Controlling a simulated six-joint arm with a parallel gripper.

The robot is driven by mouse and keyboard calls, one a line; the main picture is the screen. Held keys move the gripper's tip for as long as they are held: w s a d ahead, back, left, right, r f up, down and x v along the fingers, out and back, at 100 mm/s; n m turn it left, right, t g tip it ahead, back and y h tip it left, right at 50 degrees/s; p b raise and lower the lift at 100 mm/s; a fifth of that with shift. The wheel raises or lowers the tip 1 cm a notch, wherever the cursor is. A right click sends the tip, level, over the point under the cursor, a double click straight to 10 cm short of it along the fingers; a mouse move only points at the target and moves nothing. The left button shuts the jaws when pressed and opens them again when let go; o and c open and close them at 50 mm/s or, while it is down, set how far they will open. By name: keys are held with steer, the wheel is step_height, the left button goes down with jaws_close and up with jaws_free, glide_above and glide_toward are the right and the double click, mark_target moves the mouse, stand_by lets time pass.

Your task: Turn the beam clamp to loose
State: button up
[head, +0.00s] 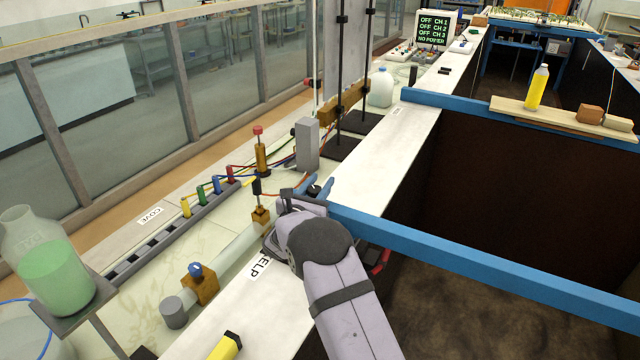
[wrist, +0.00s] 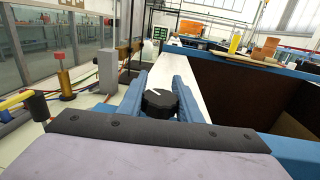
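The beam clamp is a round black knob (wrist: 160,103) with a white pointer line, seen in the wrist view. The line points toward the upper left. In the head view the dark knob (head: 314,190) shows small at the left end of the near blue beam (head: 480,262), partly hidden by my gripper. My gripper (head: 311,184) has its two blue fingers apart, one on each side of the knob. In the wrist view my gripper (wrist: 160,75) looks open, with narrow gaps beside the knob. I cannot tell whether either finger touches it.
The white ledge (head: 375,165) runs away beyond the knob. A grey box (head: 307,145) and a brass post with a red top (head: 260,150) stand to the left. A flask of green liquid (head: 50,265) is at far left. A dark open channel lies right.

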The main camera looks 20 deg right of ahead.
steer(key=shift+f+b, duration=0.1)
steer(key=shift+b, duration=0.3)
steer(key=n+t+y+b, duration=0.1)
steer(key=b, duration=0.2)
steer(key=n+t+y+b, duration=0.1)
steer(key=y+b, duration=0.1)
steer(key=b, duration=0.2)
steer(key=a+n+t+y+b, duration=0.1)
steer(key=n+y+b, duration=0.1)
steer(key=b, duration=0.1)
steer(key=shift+w+a+b, duration=0.1)
steer(key=shift+w+b, duration=0.25)
steer(key=shift+b, duration=0.05)
steer(key=shift+y+b, duration=0.5)
steer(key=shift+a+r+n+b, duration=0.15)
steer(key=shift+r+n+b, duration=0.15)
steer(key=shift+b, duration=0.1)
steer(key=o, duration=1)
steer(key=shift+o, duration=0.2)
steer(key=shift+f, duration=0.1)
